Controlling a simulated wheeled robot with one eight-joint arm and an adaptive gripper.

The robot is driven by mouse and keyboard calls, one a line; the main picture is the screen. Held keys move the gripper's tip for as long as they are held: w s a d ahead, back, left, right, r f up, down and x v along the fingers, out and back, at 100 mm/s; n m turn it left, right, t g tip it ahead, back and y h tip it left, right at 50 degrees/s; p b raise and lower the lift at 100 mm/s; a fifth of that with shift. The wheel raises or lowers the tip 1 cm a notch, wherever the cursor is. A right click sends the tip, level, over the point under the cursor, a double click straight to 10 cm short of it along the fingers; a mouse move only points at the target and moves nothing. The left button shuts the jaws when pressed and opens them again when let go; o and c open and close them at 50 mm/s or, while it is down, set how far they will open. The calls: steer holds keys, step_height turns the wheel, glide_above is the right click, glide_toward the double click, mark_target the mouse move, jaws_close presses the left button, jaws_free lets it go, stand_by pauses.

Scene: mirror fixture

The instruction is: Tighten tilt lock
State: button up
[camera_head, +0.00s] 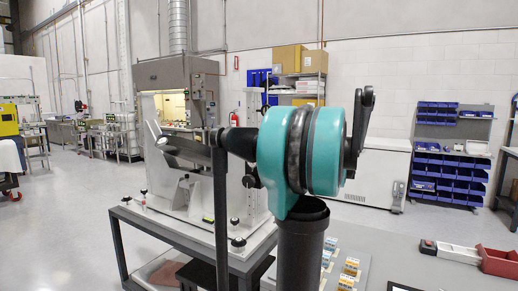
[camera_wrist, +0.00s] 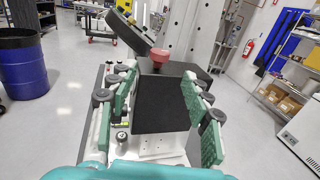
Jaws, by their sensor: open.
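In the wrist view my gripper (camera_wrist: 160,80) is open, with green-padded fingers apart on the left and right. A black block (camera_wrist: 160,108) shows between the fingers, and a red knob (camera_wrist: 159,56) sits at its top, just beyond the fingertips. I cannot tell whether the pads touch the block. A dark tilted panel (camera_wrist: 128,32) stands at upper left of the knob. In the head view the mirror fixture's pale base (camera_head: 165,207) stands on a table, with a grey tilted panel (camera_head: 185,152) above it. My arm hides part of the fixture, and the fingers cannot be made out there.
The fixture's table (camera_head: 180,232) has several small knobs near its edges. A grey surface (camera_head: 430,270) at right front holds small colored parts and a red bin (camera_head: 497,262). A blue drum (camera_wrist: 23,65) stands at left in the wrist view. Open floor surrounds the table.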

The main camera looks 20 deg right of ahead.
steer(key=x, duration=1)
steer(key=shift+c, duration=0.6)
jaws_close()
steer(key=shift+a+m+t+h, duration=0.1)
steer(key=shift+m+t+h, duration=0.3)
steer(key=shift+m+h, duration=0.7)
steer(key=shift+h, duration=0.4)
steer(key=shift+o, duration=0.6)
jaws_free()
